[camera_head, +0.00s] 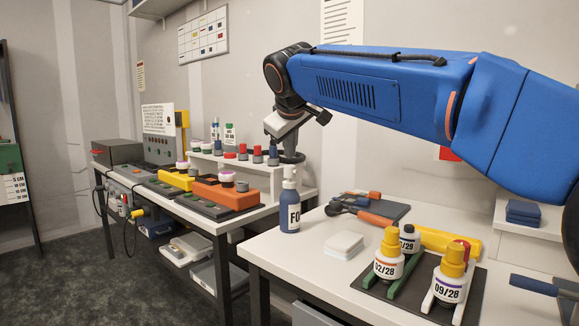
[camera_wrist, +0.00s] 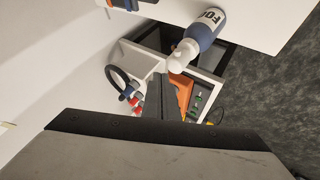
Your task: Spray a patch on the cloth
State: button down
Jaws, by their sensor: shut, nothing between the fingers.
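A blue spray bottle (camera_head: 289,215) with a white pump head and a label starting "FO" stands upright at the left edge of the near white table. In the wrist view the bottle (camera_wrist: 207,27) is at upper right, its white head (camera_wrist: 182,56) just beyond and right of the fingers. My gripper (camera_wrist: 161,80) is shut and empty. In the head view it hangs close above the pump head; I cannot tell whether they touch. A flat white folded stack (camera_head: 344,245), perhaps the cloth, lies right of the bottle. No sprayed patch is discernible.
Orange-handled tools (camera_head: 375,216) lie on a dark mat behind. Yellow-capped bottles (camera_head: 390,256) stand in a dark rack at the front right. Folded blue cloths (camera_head: 523,212) lie on a white block at right. A second bench (camera_head: 130,183) with coloured blocks is at left.

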aim_at(290, 166)
jog(key=shift+f, duration=1.05)
dwell(1.4)
jog(key=shift+r, duration=1.05)
jog(key=shift+r, duration=0.1)
jog(key=shift+r, duration=2.9)
